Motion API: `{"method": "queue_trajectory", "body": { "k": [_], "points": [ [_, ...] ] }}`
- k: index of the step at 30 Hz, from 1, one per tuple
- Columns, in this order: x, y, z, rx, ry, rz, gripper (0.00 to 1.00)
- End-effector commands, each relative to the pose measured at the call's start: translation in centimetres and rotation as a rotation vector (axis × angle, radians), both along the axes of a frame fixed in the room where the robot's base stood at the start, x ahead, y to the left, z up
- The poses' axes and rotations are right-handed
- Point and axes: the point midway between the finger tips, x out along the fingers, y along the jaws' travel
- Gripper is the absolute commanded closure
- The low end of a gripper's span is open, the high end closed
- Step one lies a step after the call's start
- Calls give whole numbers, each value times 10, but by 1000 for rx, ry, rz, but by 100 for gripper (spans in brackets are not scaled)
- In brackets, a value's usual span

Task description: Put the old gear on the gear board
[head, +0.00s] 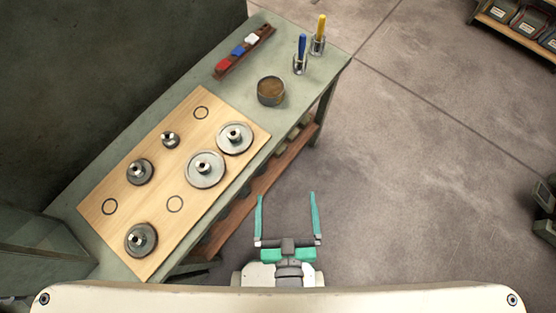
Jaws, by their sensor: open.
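The wooden gear board (120,185) lies on the green workbench. Several grey gears of different sizes sit on it: two larger ones side by side on its right, a large gear (204,174) and another large gear (235,145), with smaller ones to the left and below. I cannot tell which gear is the old one. My gripper (286,197) is open and empty, over the floor to the right of the bench, apart from the board.
Behind the board on the bench (325,68) stand a round tin (270,91) with brown contents, a rack (243,52) of coloured items, and blue (301,54) and yellow (319,35) handled tools in holders. A shelf (520,30) stands far right. The floor between is clear.

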Motion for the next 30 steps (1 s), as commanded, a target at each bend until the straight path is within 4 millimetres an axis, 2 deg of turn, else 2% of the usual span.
{"method": "queue_trajectory", "body": {
  "k": [1,3,9,29,30],
  "points": [
    [-16,5,0,17,13,-10,0],
    [-31,12,4,34,18,-20,0],
    [-52,21,10,61,23,-45,0],
    [-53,22,10,62,23,-46,0],
    [-53,21,10,62,23,-46,5]
  ]
}}
